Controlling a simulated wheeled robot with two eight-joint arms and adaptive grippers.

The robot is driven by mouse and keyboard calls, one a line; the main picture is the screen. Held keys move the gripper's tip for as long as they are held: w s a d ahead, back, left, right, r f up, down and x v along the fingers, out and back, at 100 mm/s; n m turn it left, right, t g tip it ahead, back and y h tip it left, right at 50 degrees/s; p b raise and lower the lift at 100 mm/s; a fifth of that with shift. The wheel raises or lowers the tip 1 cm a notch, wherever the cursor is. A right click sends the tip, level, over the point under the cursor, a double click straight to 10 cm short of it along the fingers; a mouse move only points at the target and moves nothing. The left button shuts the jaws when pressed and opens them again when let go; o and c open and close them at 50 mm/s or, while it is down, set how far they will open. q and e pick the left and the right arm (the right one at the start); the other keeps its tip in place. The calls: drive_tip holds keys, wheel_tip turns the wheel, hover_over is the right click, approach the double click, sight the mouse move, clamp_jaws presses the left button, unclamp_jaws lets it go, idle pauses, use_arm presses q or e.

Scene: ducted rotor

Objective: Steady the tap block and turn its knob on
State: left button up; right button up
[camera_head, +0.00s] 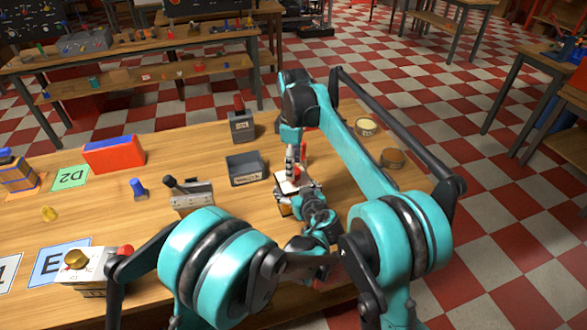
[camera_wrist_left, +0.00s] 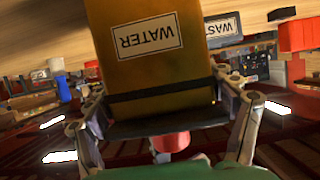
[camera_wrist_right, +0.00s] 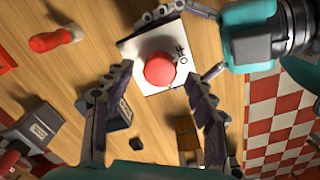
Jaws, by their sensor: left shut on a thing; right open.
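The tap block (camera_wrist_left: 150,70) is yellow with a WATER label, and it fills the middle of the left wrist view. Its red knob (camera_wrist_right: 160,69) sits on a white top plate marked OFF in the right wrist view. My left gripper (camera_wrist_left: 165,112) is shut on the block, one finger on each side. My right gripper (camera_wrist_right: 157,100) is open, its two fingers pointing at the knob from above with the knob between them in the picture; I cannot tell whether they touch it. In the head view the block (camera_head: 290,186) is partly hidden by my arms.
A grey bin (camera_head: 245,169) and a grey box with a red lever (camera_head: 240,124) stand behind and left of the block. Two round bowls (camera_head: 366,127) (camera_head: 392,158) stand at right. A lever device (camera_head: 190,196) stands left. Bare table lies between these things.

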drive_tip(key=shift+f, duration=1.1)
drive_tip(key=shift+c, duration=0.2)
drive_tip(key=c, duration=1.1)
drive_tip(key=m, duration=0.6)
drive_tip(key=shift+m, duration=0.3)
drive_tip(key=m, duration=0.6)
drive_tip(key=shift+m, duration=0.4)
